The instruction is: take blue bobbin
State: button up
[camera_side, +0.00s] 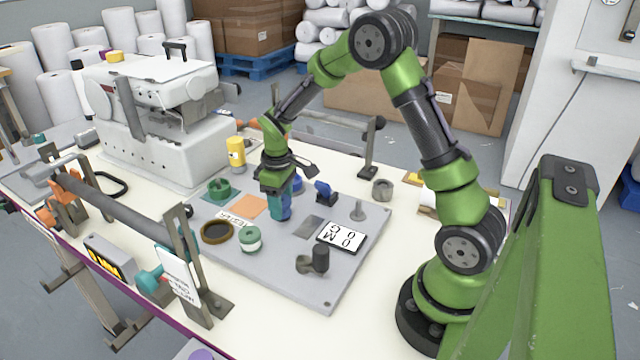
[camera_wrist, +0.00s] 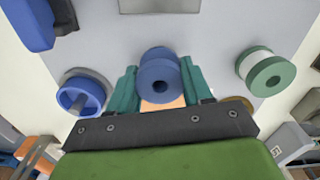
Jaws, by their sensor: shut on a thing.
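My gripper (camera_side: 279,208) points down over the grey board, its teal fingers close on both sides of the blue bobbin. In the wrist view the blue bobbin (camera_wrist: 160,75) sits between the fingertips, its round face and dark centre hole towards the camera. In the side view the bobbin is mostly hidden by the fingers. I cannot tell whether it touches the board or hangs just above it.
A white sewing machine (camera_side: 150,120) stands behind.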

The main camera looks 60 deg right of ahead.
jog(key=shift+r, duration=1.85)
jog(key=shift+r, duration=0.1)
jog(key=shift+r, duration=1.95)
jog(key=shift+s, duration=0.1)
